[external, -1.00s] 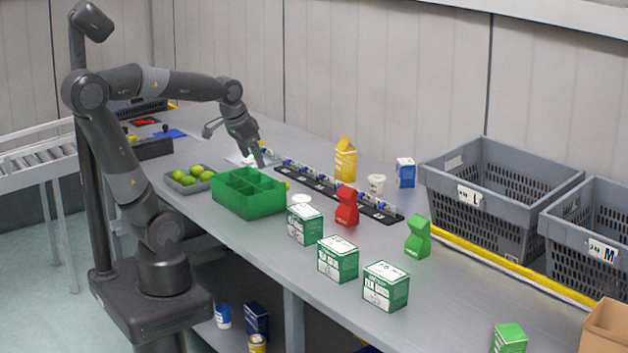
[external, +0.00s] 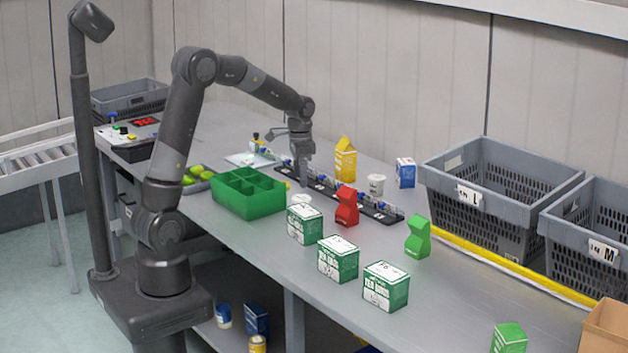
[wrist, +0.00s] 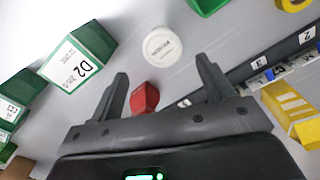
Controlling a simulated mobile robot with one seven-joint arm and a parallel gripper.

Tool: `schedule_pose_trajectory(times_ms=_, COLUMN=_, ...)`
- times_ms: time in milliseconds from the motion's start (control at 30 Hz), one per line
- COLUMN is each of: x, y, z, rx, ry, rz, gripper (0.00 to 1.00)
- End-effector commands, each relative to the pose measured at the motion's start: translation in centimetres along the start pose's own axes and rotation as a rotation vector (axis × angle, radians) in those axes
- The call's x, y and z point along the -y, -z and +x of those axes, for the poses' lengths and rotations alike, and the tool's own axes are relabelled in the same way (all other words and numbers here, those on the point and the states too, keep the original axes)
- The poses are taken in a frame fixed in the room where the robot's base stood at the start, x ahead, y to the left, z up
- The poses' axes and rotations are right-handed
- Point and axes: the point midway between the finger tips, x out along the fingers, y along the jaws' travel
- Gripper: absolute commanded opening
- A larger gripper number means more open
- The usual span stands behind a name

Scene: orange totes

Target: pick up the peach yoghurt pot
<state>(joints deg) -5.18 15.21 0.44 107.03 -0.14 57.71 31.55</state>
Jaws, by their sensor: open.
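A white round-lidded pot (external: 301,200) stands on the bench between the green divided box and the red carton. Its lid (wrist: 161,46) shows from above in the wrist view, just beyond my fingertips; the print is too small to read. A second white pot (external: 376,185) stands farther back, beyond the black strip. I cannot tell which pot is peach. My gripper (external: 303,182) points down above the bench, close to the first pot and apart from it. In the wrist view my gripper (wrist: 163,70) is open with nothing held.
A red carton (external: 346,207) stands close by, low between the fingers in the wrist view. Tea boxes (external: 338,260) stand in front, the green divided box (external: 248,193) to the left. A yellow carton (external: 345,160) is behind. Grey crates (external: 500,205) stand at right.

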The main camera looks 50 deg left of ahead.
Motion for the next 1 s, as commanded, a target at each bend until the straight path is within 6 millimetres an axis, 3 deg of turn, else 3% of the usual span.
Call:
schedule_pose_trajectory(times_ms=300, x=0.1, y=0.0, z=4.6, rx=0.003, ry=-0.002, rz=0.001, gripper=0.74)
schedule_pose_trajectory(times_ms=467, x=0.1, y=0.1, z=5.7, rx=0.002, ry=-0.001, rz=0.001, gripper=0.74)
schedule_pose_trajectory(times_ms=800, x=0.3, y=0.3, z=10.2, rx=0.003, ry=-0.001, rz=0.001, gripper=0.74)
schedule_pose_trajectory(times_ms=1000, x=0.3, y=0.3, z=10.7, rx=0.001, ry=0.000, rz=0.001, gripper=0.74)
